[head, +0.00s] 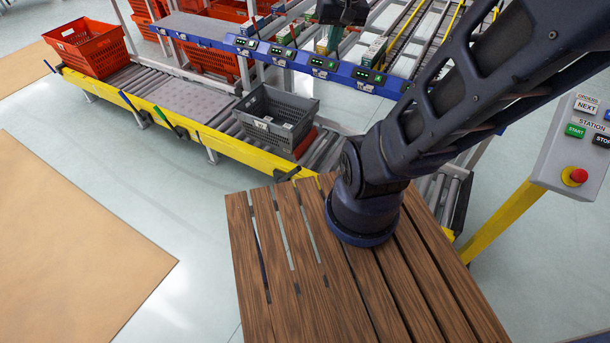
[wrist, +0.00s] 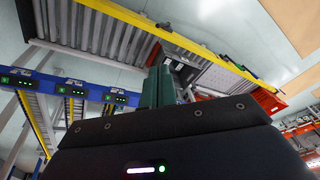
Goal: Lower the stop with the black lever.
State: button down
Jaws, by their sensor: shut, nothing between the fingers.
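The black lever (head: 286,174) sits on the near yellow rail of the roller conveyor, just in front of the grey tote. A small dark piece on the yellow rail in the wrist view (wrist: 163,26) looks like the same lever. An orange-red piece (head: 304,143) shows at the right end of the grey tote; I cannot tell whether it is the stop. My gripper (head: 335,38) is at the top edge of the head view, above the blue rack, well apart from the lever. Its green fingers (wrist: 158,88) are shut and empty in the wrist view.
The grey tote (head: 258,104) stands on the rollers, holding small items. An orange tote (head: 88,50) is at the far left. Blue (head: 131,104) and green (head: 172,124) levers sit along the yellow rail. A wooden slatted surface (head: 275,290) lies in front; a control box (head: 580,140) stands right.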

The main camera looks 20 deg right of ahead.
jog(key=w+d+f+m+g+y, duration=0.2)
jog(key=w+f+m+g+y, duration=0.25)
jog(key=w+f, duration=0.95)
jog(key=w+d+f+m+y, duration=0.2)
jog(key=w+f, duration=0.1)
jog(key=f, duration=0.4)
jog(key=w+d+f+m+t+y, duration=0.1)
jog(key=w+f+y, duration=0.15)
jog(key=f, duration=0.35)
jog(key=w+d+f+m+y, duration=0.2)
jog(key=w+f, duration=0.2)
jog(key=f, duration=0.3)
jog(key=d+f+m+t+y, duration=0.1)
jog(key=d+f+m+t, duration=0.15)
jog(key=f, duration=0.75)
jog(key=d+f+m+t+y, duration=0.1)
jog(key=f+m+t, duration=0.15)
jog(key=f, duration=0.75)
jog(key=s+f+m+t, duration=0.2)
jog(key=s+f+m, duration=0.2)
jog(key=f, duration=0.7)
jog(key=s+f+m+t+h, duration=0.1)
jog(key=s+f+m+t, duration=0.2)
jog(key=f, duration=0.9)
jog(key=shift+s+a+m, duration=0.4)
jog(key=shift+s+m, duration=0.35)
jog(key=shift+s, duration=0.45)
jog(key=shift+a+t, duration=0.1)
jog(key=shift+t, duration=0.15)
